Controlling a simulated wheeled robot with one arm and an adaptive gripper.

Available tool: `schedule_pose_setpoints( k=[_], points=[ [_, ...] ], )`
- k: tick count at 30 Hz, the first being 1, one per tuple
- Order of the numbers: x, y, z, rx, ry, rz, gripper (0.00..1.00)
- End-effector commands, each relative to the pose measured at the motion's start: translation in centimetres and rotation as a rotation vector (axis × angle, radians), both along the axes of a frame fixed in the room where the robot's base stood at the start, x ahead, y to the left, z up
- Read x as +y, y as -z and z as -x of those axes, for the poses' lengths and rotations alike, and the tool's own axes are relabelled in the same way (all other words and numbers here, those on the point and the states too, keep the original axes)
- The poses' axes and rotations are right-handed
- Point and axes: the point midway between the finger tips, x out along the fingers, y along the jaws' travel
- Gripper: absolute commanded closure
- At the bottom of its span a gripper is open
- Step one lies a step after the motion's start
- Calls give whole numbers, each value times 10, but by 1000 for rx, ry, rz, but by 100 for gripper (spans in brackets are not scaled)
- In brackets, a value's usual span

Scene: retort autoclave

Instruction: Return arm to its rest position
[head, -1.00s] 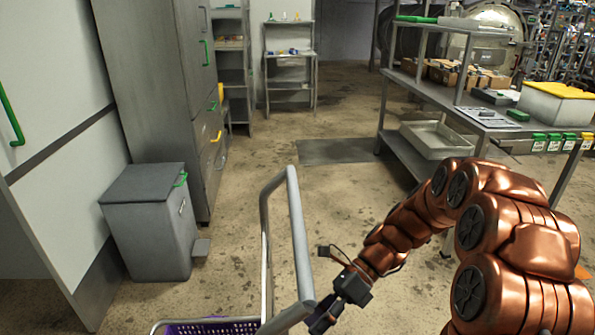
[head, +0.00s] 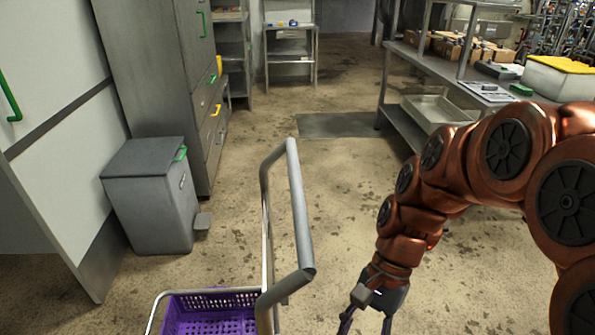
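My copper-coloured arm (head: 425,190) reaches in from the right side of the head view and bends down toward the bottom. My gripper (head: 367,322) is at the bottom edge, right of the cart's grey handle, pointing down. Its fingers show as two dark prongs with a gap between them, and their tips are cut off by the frame's edge. I see nothing between the visible parts of the fingers.
A cart with a grey handle (head: 298,215) and a purple basket (head: 210,312) stands in front. A grey bin (head: 150,200) is at left beside tall cabinets (head: 150,70). A steel workbench (head: 430,92) stands at right. Floor is clear beyond the handle.

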Motion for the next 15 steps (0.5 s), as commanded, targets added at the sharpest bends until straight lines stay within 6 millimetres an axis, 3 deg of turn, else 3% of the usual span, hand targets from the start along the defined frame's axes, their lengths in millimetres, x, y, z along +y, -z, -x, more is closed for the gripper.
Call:
schedule_pose_setpoints(
  k=[15],
  points=[
    [-50,-9,54,-265,-452,43,50]
  ],
)
